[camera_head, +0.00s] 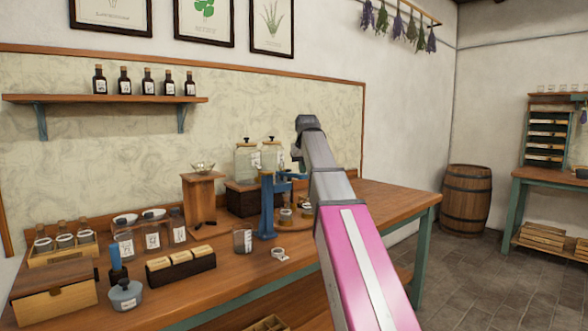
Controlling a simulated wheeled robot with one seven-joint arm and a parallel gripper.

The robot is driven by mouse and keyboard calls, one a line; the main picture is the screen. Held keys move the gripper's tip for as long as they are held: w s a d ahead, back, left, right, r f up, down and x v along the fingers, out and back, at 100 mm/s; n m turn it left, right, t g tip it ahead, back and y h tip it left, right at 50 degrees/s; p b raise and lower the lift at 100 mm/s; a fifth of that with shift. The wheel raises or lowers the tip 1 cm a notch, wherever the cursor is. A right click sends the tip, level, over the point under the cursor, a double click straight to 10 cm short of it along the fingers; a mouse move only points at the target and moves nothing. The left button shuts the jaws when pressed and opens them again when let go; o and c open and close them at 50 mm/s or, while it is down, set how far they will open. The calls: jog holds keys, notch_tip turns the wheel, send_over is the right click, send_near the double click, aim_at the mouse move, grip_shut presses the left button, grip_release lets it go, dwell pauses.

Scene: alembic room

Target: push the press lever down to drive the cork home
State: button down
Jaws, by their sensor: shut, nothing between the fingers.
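The blue press (267,208) stands upright on the wooden table, just left of my arm. A blue bar, which looks like its lever, reaches right from the column top towards my arm. My gripper (298,162) hangs below the dark end of my arm, close above this bar. It is shut and mostly hidden behind my arm link. I cannot tell whether it touches the bar. Small jars stand on a round board right of the press, partly behind my arm. The cork cannot be made out.
A glass beaker (242,239) and a small white ring-shaped item (280,254) are in front of the press. Glass dispensers (247,160) stand behind it. A wooden stand (203,198), label boxes and jars fill the left. The table's right end (390,195) is clear.

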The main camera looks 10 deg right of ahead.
jog(key=shift+s, duration=0.1)
jog(key=shift+f, duration=0.75)
dwell(0.4)
jog(key=shift+f, duration=0.4)
jog(key=shift+r, duration=0.1)
dwell(0.5)
notch_tip(320, 180, up, 10)
dwell(0.7)
